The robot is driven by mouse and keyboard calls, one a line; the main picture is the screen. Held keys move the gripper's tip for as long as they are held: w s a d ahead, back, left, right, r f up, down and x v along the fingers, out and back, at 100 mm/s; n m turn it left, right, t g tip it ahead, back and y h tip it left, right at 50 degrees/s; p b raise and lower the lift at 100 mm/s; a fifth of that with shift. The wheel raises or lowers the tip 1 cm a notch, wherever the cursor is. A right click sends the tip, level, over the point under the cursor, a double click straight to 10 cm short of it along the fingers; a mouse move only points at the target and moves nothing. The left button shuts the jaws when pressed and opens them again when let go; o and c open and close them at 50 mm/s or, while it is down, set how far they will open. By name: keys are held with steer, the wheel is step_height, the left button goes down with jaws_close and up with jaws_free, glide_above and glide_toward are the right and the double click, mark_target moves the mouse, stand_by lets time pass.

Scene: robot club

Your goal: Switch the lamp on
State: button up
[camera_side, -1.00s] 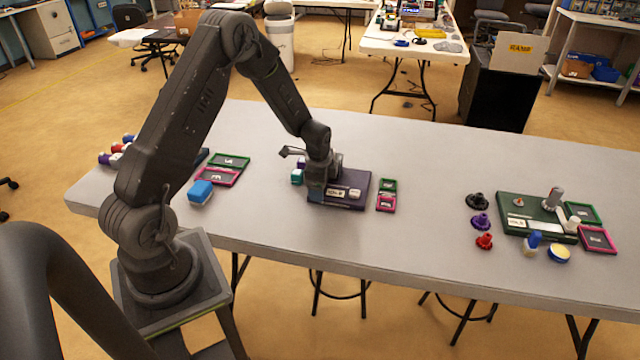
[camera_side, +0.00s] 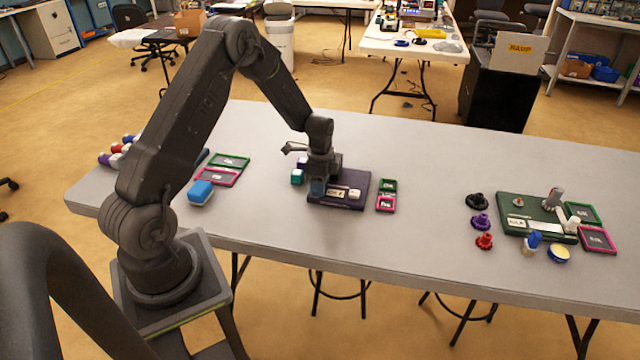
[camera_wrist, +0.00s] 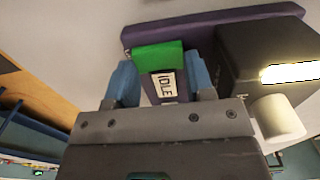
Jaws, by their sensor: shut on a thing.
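A purple device board (camera_side: 357,201) lies on the grey table left of centre, with pale labels on its top. My gripper (camera_side: 318,188) is down at the board's left part. In the wrist view, my gripper (camera_wrist: 160,78) has its blue fingers on either side of a green piece (camera_wrist: 158,56) on the purple board (camera_wrist: 215,28), and is shut on it. A label reading "IDLE" (camera_wrist: 165,84) shows between the fingers. A dark box (camera_wrist: 262,48) on the board carries a bright, glowing strip (camera_wrist: 290,73). I cannot tell for sure that this strip is the lamp.
A white cylinder (camera_wrist: 278,118) is beside the dark box. Small green (camera_side: 388,185) and pink (camera_side: 385,203) trays lie right of the board.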

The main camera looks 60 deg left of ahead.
steer(key=shift+a+h, duration=0.1)
steer(key=shift+h, duration=0.2)
steer(key=o, duration=0.9)
steer(key=shift+s+d+t+y, duration=0.15)
steer(key=shift+d+t+y, duration=0.1)
steer(key=shift+t+y, duration=0.55)
step_height(320, 180, up, 14)
steer(key=s+d, duration=0.2)
steer(key=shift+s+d+r+n+t, duration=0.35)
steer(key=shift+s+d+r+n, duration=0.65)
steer(key=shift+d+r, duration=0.95)
steer(key=shift+s+d+r+n+t, duration=0.3)
steer(key=shift+s+d+r+n, duration=0.25)
steer(key=shift+s+d+r, duration=1.15)
steer(key=shift+s+d+r+n+t, duration=0.35)
steer(key=shift+s+d+r+n, duration=0.5)
steer(key=shift+d+r, duration=1.3)
steer(key=shift+s+a, duration=0.1)
